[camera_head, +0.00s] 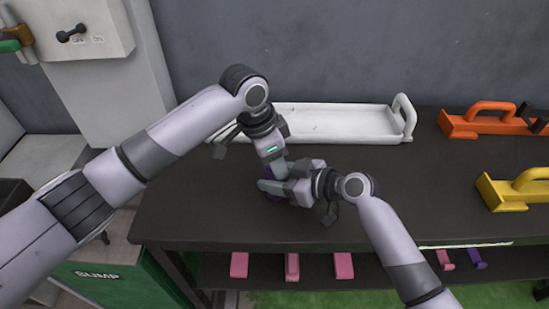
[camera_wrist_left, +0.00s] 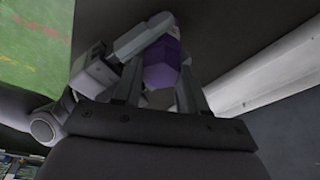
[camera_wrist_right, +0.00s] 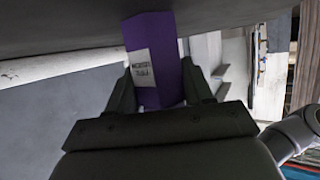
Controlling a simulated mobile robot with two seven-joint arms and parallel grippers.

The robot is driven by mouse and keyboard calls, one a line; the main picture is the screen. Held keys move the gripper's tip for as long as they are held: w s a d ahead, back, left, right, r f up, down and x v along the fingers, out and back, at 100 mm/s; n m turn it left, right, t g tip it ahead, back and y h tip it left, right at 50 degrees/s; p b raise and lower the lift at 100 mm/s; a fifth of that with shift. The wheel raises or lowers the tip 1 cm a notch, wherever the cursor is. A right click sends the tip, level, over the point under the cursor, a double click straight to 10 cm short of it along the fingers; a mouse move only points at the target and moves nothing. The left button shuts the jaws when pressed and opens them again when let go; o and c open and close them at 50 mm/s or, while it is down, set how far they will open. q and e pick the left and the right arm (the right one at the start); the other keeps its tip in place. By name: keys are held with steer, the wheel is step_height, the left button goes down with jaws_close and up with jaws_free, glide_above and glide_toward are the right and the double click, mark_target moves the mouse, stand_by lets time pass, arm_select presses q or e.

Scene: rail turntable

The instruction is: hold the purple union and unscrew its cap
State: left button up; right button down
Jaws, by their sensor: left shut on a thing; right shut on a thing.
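The purple union (camera_head: 274,198) is mostly hidden behind my grippers in the head view, over the black bench. In the right wrist view its purple body (camera_wrist_right: 165,85) carries a pale label, and my right gripper (camera_wrist_right: 162,82) is shut on it. In the head view my right gripper (camera_head: 272,187) comes in from the right. My left gripper (camera_head: 279,172) points down from above, just over it. In the left wrist view the purple body (camera_wrist_left: 161,65) shows beyond my left fingers (camera_wrist_left: 160,95). They are shut on a small greyish part, seemingly the cap (camera_wrist_left: 160,99), largely hidden.
A white tray (camera_head: 335,122) with an end handle lies behind my grippers. Orange (camera_head: 475,124) and yellow (camera_head: 507,193) handled blocks stand on the bench at right. Several pink pieces (camera_head: 292,266) lie on the lower shelf. The bench (camera_head: 420,215) between is clear.

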arm_select(q)
steer(key=shift+n, duration=0.8)
steer(key=n+t, duration=0.1)
steer(key=n, duration=0.2)
steer(key=shift+s+d+n+y, duration=0.1)
steer(key=shift+n+y, duration=0.2)
steer(key=shift+y, duration=0.1)
steer(key=shift+n+t+y, duration=0.3)
steer(key=shift+n, duration=0.9)
steer(key=shift+d+n+y, duration=0.1)
steer(key=shift+n+y, duration=0.2)
steer(key=shift+n, duration=0.6)
steer(key=n+y, duration=0.1)
steer(key=n, duration=0.3)
steer(key=shift+s, duration=0.1)
steer(key=shift+d, duration=0.1)
